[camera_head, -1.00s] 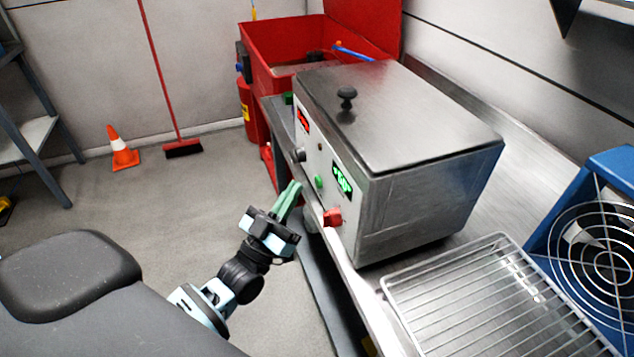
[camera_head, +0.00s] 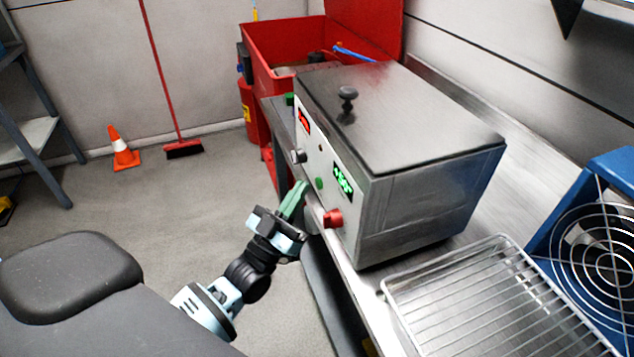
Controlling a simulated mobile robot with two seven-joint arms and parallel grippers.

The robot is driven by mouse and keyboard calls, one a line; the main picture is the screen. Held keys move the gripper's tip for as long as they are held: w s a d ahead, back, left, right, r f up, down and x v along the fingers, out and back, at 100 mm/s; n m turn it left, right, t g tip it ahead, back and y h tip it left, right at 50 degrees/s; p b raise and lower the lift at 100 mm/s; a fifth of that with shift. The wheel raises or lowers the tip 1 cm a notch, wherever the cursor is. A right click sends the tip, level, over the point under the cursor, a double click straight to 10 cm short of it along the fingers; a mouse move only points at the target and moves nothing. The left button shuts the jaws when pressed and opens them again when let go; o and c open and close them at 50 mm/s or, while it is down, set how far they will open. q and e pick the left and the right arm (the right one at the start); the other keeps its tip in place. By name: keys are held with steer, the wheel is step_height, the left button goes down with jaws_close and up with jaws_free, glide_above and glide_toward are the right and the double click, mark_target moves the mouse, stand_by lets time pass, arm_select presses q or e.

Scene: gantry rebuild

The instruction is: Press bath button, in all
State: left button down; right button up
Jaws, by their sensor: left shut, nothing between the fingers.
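The bath is a steel box (camera_head: 420,215) with a dark lid and a black knob (camera_head: 347,93), standing on the steel bench. Its front panel carries a red display (camera_head: 304,122), a green display (camera_head: 343,179), a grey knob (camera_head: 298,156), a round green button (camera_head: 319,183) and a red switch (camera_head: 333,218). My left gripper (camera_head: 302,187) has green fingers, shut and empty. Its tips are just left of the green button in the picture; I cannot tell whether they touch the panel. My right gripper is not in view.
A wire rack (camera_head: 490,300) lies on the bench in front of the bath. A blue fan (camera_head: 600,235) stands at the right. A red open bin (camera_head: 285,50) is behind. A cone (camera_head: 123,150) and a broom (camera_head: 184,149) are on the floor, with free floor at left.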

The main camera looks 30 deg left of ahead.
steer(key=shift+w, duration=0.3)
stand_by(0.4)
arm_select(q)
steer(key=shift+w+d, duration=0.1)
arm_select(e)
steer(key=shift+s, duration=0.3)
arm_select(q)
steer(key=shift+w+d, duration=0.2)
stand_by(0.4)
steer(key=shift+w+d, duration=0.1)
steer(key=shift+w, duration=0.05)
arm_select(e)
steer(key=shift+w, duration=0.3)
